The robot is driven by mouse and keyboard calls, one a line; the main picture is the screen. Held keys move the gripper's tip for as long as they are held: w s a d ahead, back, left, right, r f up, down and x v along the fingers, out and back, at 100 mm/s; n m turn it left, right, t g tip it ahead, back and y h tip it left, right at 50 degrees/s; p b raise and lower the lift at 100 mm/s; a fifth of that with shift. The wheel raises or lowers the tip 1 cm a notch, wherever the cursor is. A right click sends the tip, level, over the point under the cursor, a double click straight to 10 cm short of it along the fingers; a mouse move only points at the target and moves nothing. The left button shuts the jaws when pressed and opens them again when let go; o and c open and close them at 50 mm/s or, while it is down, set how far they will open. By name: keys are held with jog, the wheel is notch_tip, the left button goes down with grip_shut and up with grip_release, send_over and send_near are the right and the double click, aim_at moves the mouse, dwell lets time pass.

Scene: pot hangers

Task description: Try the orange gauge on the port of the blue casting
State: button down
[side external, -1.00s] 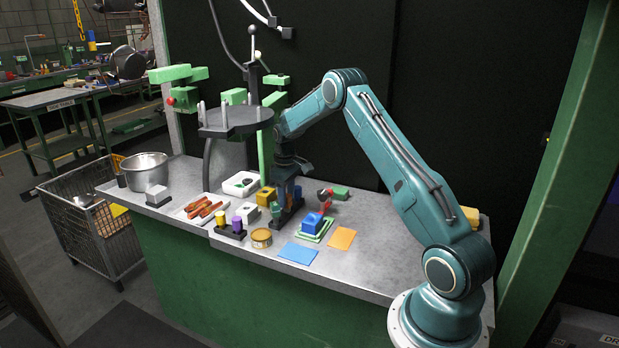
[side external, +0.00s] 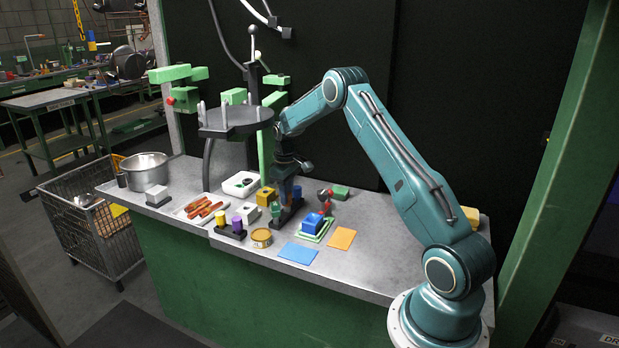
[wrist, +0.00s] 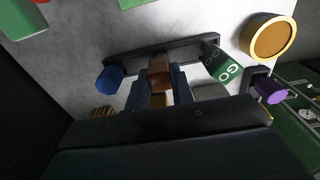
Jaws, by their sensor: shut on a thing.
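The orange gauge (wrist: 160,70) is between the two fingers of my gripper (wrist: 160,88) in the wrist view. My gripper (side external: 287,190) is shut on it over the middle of a dark rack (side external: 288,216); I cannot tell whether the gauge is clear of the rack. A blue gauge (wrist: 110,79) and a green gauge marked GO (wrist: 222,66) are at the rack's two ends. The blue casting (side external: 313,221) sits on a green-edged tray, just right of the rack in the side view. Its port cannot be made out.
A yellow casting (side external: 266,196) and a pale grey casting (side external: 246,211) stand left of the rack. A round tin (side external: 261,238) and a holder with yellow and purple cylinders (side external: 237,224) are nearer the front. Flat blue (side external: 298,253) and orange (side external: 342,238) mats lie right.

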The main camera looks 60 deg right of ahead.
jog(key=shift+r, duration=0.6)
dwell(0.8)
jog(key=shift+r, duration=0.4)
jog(key=shift+r, duration=0.65)
jog(key=shift+r, duration=0.4)
jog(key=shift+r, duration=0.65)
jog(key=shift+r, duration=0.4)
jog(key=shift+r, duration=0.15)
jog(key=shift+s, duration=0.1)
